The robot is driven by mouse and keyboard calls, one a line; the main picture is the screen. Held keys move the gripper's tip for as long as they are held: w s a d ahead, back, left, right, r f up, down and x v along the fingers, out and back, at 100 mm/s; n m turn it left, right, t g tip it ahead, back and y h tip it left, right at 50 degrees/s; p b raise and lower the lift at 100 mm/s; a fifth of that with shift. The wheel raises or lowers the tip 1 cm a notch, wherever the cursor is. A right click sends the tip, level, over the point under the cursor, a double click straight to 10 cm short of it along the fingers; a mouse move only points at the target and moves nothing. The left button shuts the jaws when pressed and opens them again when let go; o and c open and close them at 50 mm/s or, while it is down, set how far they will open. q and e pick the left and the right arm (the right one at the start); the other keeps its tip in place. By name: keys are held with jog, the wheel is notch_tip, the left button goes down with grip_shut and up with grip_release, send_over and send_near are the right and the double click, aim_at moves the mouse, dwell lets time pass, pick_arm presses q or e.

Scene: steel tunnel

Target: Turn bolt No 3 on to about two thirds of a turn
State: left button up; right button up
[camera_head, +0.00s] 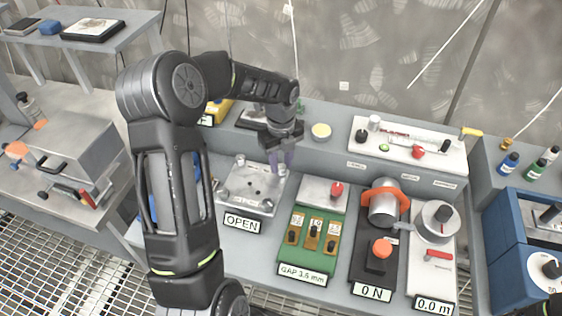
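A steel plate (250,203) with several small bolts or posts near its corners and dark holes in the middle sits on the bench, behind a sign reading OPEN (241,222). The bolt numbers are too small to read, so I cannot tell which is No 3. My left gripper (281,166) points down at the plate's back right corner, close to a bolt there. The fingers partly cover that corner, and I cannot tell whether they touch the bolt or are shut on it.
Right of the plate stand a green block (305,250) signed GAP 3.6 mm, a dark stand (372,264) signed 0 N with an orange-ringed cylinder, and a white dial unit (437,226) signed 0.0 m. A white tray (400,158) of small parts lies on the ledge behind.

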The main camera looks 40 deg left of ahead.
aim_at(281, 166)
pick_arm(q)
jog(key=o, duration=0.4)
notch_tip(281, 166, up, 8)
jog(key=shift+f+b, duration=0.1)
jog(key=shift+b, duration=0.6)
